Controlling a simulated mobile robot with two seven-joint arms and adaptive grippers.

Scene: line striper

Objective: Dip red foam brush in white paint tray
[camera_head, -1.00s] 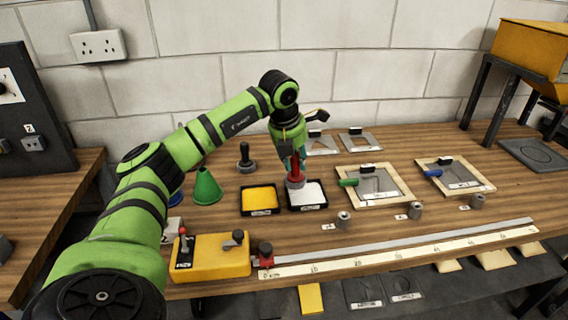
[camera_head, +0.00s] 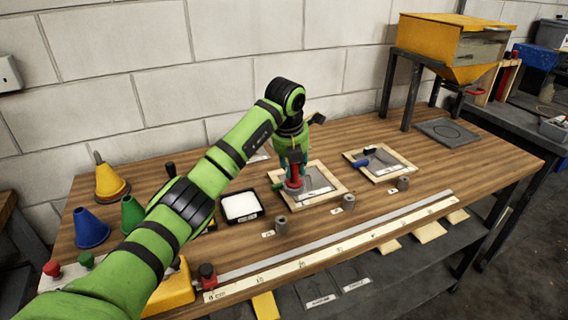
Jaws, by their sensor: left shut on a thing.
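My left gripper (camera_head: 294,168) points down and is shut on the red foam brush (camera_head: 294,185), held upright with its lower end over the left part of a wood-framed stencil board (camera_head: 336,192). I cannot tell whether the brush touches the board. The white paint tray (camera_head: 241,207), a black-rimmed tray of white paint, lies on the table to the left of the brush, apart from it. The brush's foam underside is hidden. My right gripper is not in view.
A green handle (camera_head: 278,187) sits at that board's left edge. A second framed board (camera_head: 400,167) with a blue handle (camera_head: 361,162) lies to the right. Grey cylinders (camera_head: 348,202) and a long ruler (camera_head: 330,248) lie in front. Cones (camera_head: 92,228) stand at the left.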

